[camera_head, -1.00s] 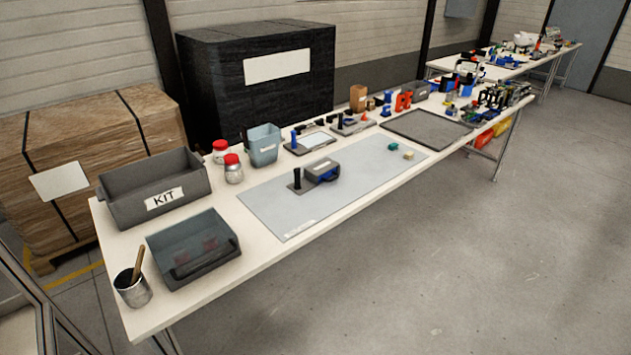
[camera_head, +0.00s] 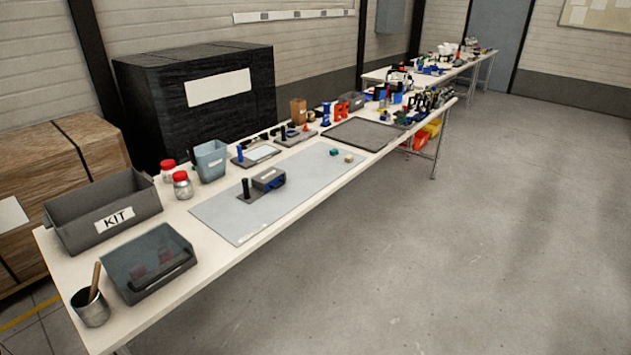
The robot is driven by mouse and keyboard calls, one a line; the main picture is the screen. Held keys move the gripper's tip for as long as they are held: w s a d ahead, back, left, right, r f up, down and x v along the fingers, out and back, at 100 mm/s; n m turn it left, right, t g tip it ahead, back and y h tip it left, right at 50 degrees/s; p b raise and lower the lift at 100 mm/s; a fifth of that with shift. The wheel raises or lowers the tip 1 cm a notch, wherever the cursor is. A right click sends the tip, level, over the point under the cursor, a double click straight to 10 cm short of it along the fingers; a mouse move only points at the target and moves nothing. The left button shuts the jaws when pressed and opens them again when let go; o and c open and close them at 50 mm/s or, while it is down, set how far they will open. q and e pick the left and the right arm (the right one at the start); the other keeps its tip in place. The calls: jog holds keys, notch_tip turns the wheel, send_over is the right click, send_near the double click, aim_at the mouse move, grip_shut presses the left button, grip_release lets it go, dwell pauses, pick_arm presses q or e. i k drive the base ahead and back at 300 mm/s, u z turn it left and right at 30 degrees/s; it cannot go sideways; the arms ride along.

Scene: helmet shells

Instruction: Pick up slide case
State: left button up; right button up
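No object is readable as a slide case by its label. A grey and blue block-like device with a black upright post (camera_head: 265,182) sits on the pale mat (camera_head: 225,215) in the middle of the near table. A grey case with a see-through smoky cover (camera_head: 150,262) stands at the table's near left, with dim reddish shapes inside. I cannot tell which of these, if either, is the slide case. Neither of my grippers shows in the head view.
A grey KIT bin (camera_head: 105,222), a metal cup with a wooden handle (camera_head: 90,308), red-lidded jars (camera_head: 183,188) and a blue-grey bin (camera_head: 211,163) stand at the table's left. A dark tray (camera_head: 362,134) and clutter lie farther right. The floor at right (camera_head: 450,260) is clear.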

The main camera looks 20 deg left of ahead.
aim_at(259, 183)
jog(key=z, duration=0.05)
jog(key=i, duration=3.45)
